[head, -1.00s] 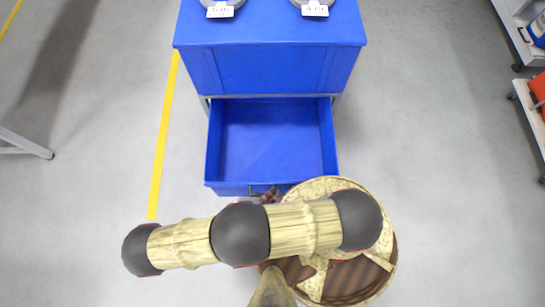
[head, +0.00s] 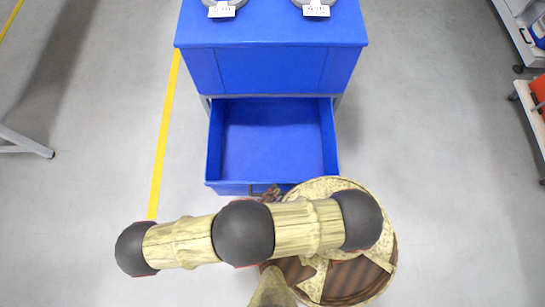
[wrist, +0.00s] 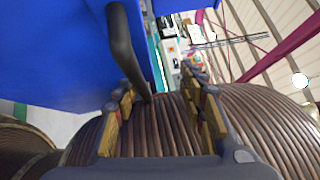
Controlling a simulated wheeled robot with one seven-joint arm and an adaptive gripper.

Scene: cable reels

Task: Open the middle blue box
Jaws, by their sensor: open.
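The blue box is a drawer (head: 270,140) under the blue cabinet top (head: 270,24). It is pulled far out toward me and its inside is empty. In the head view my gripper is mostly hidden by my arm. Whether other boxes lie below is hidden.
Two grey round items with white labels (head: 221,10) (head: 316,10) stand on the cabinet top. A shelf with an orange item (head: 539,91) is at the right edge. A yellow floor line (head: 164,140) runs left of the cabinet.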

